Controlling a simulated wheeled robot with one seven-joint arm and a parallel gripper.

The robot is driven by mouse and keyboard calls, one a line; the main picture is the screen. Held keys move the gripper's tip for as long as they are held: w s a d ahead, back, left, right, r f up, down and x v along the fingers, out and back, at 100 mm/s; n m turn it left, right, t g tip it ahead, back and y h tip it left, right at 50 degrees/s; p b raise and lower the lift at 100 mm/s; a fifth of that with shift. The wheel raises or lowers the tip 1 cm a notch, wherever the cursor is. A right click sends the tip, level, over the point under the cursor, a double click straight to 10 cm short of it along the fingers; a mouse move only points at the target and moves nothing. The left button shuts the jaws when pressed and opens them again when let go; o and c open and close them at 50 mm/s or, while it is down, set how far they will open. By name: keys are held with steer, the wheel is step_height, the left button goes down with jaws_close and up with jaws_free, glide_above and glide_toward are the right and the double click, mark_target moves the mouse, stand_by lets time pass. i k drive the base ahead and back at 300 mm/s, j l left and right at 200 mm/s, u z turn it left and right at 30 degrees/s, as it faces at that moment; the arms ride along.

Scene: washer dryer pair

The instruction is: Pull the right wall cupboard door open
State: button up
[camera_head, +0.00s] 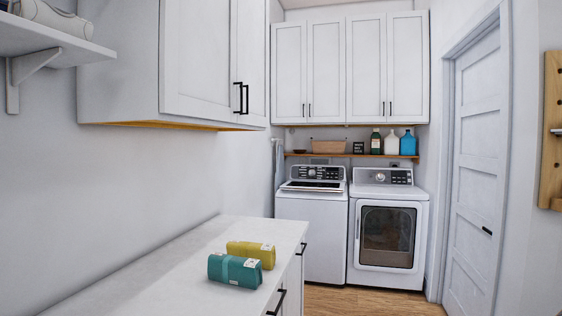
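White wall cupboards hang above the washer and dryer. The right wall cupboard (407,60) has two shut panel doors, with two short black vertical handles (387,108) close together at their lower inner edges. A matching cupboard (308,60) with two shut doors adjoins it on the left. Another white wall cupboard (200,55) hangs nearer on the left wall, also shut, with two black handles (242,98). I cannot tell for certain which cupboard door the task means. My gripper is not in view.
Below the far cupboards are a shelf (345,155) with bottles and a basket, a washer (311,235) and a dryer (388,270). A white counter (150,270) at the left bears teal and yellow rolled cloths. Wooden floor (345,300) shows clear before the machines. A white door (472,180) stands right.

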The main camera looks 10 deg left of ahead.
mark_target(252, 20)
steer(key=i+u, duration=0.1)
steer(key=i, duration=0.55)
steer(key=i+l, duration=0.1)
steer(key=i, duration=0.5)
steer(key=i+l+u, duration=0.15)
steer(key=i, duration=0.5)
